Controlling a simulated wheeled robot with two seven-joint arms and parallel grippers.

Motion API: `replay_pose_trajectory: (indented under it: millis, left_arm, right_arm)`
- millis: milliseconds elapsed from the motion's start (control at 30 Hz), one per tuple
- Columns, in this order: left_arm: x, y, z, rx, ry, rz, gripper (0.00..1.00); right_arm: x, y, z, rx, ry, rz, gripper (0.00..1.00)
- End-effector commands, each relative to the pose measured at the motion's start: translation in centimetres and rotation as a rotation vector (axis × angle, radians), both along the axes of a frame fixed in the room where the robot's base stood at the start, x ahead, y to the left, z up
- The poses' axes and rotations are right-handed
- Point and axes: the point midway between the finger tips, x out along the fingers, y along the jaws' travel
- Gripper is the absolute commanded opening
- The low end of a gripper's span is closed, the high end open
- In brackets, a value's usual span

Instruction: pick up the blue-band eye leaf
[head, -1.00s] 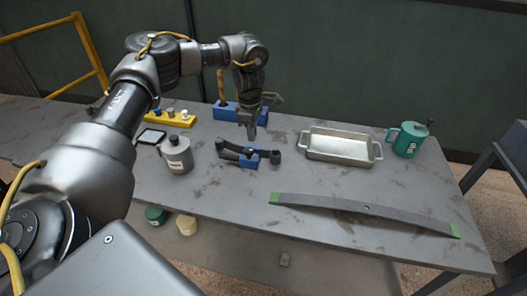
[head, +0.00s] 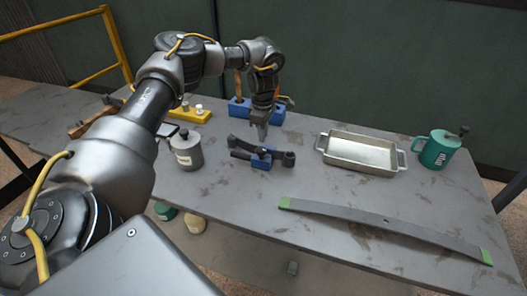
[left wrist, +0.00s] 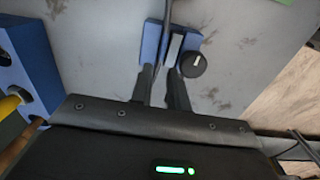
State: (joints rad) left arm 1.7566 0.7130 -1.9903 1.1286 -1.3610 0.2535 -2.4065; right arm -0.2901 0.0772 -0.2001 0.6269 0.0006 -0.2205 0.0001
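A dark curved bar with rounded ends (head: 281,158) lies on the table with a blue block (head: 261,161) at its middle; I take it as the blue-band eye leaf but cannot be sure. In the left wrist view a blue block (left wrist: 153,42) shows with a pale strip beside it and a dark round knob (left wrist: 193,64) at its right. My left gripper (head: 262,137) is just above and behind the bar, pointing down. Its fingers (left wrist: 163,78) are apart with a narrow gap and nothing clearly held. My right gripper is not in view.
A long grey leaf with green ends (head: 385,222) lies at front right. A metal tray (head: 360,152) and green mug (head: 437,150) stand to the right. A yellow rack (head: 190,115) is at back left.

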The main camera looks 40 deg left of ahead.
Motion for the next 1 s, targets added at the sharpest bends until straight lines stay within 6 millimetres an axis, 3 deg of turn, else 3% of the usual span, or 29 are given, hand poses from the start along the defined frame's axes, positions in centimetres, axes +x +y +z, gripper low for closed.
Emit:
replay_pose_trajectory:
  millis: [400, 667, 833, 1000]
  left_arm:
    - [0.0, -0.6, -4.8, 0.000, 0.002, 0.001, 0.17]
    - [-0.1, -0.6, -5.4, 0.000, 0.004, 0.000, 0.17]
    - [-0.2, -0.7, -5.5, -0.001, 0.008, -0.001, 0.00]
    - [-0.3, -0.7, -5.6, -0.001, 0.011, -0.002, 0.00]
  right_arm:
    - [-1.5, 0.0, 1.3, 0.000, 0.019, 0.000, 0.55]
    - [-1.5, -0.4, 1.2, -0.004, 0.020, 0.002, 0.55]
    - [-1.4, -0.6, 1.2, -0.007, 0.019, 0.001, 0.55]
    - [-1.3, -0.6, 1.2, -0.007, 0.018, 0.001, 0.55]
